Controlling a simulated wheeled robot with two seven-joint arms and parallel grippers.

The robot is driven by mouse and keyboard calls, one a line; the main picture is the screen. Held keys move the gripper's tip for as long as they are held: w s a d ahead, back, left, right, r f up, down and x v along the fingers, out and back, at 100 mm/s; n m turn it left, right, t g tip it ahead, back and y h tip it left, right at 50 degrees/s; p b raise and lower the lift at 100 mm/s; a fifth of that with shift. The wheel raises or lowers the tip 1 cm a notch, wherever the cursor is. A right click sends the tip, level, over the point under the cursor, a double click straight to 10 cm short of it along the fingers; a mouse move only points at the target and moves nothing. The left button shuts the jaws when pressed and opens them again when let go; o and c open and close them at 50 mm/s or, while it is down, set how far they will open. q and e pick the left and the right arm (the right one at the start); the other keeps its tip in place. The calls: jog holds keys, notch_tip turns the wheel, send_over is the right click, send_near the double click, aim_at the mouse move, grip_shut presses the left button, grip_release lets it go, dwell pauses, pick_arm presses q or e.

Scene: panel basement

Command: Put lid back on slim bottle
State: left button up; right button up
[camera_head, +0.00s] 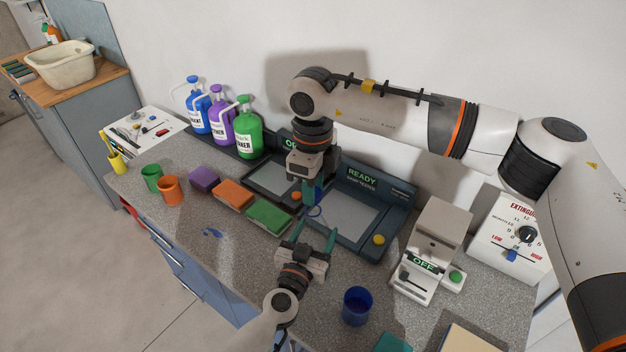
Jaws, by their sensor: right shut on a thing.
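My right gripper (314,197) comes down from above over the dark tester panel at the middle of the counter. Its fingers are shut on a small blue thing (315,211), mostly hidden by the fingers; I cannot tell if it is the lid. My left gripper (315,230) is just below it in the picture, with fingers spread and nothing visible between them. I cannot make out a slim bottle for certain. Blue (196,108), purple (219,120) and green (247,130) handled bottles stand at the back left.
The tester panel (368,249) reads READY. Green (152,178) and orange (170,190) cups and several coloured blocks (233,194) stand left. A blue cup (356,306) is at the front. A white device (431,254) reading OFF and a dial box (512,240) stand right.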

dwell(0.5)
jog(key=shift+f, duration=0.85)
jog(key=shift+f, duration=0.55)
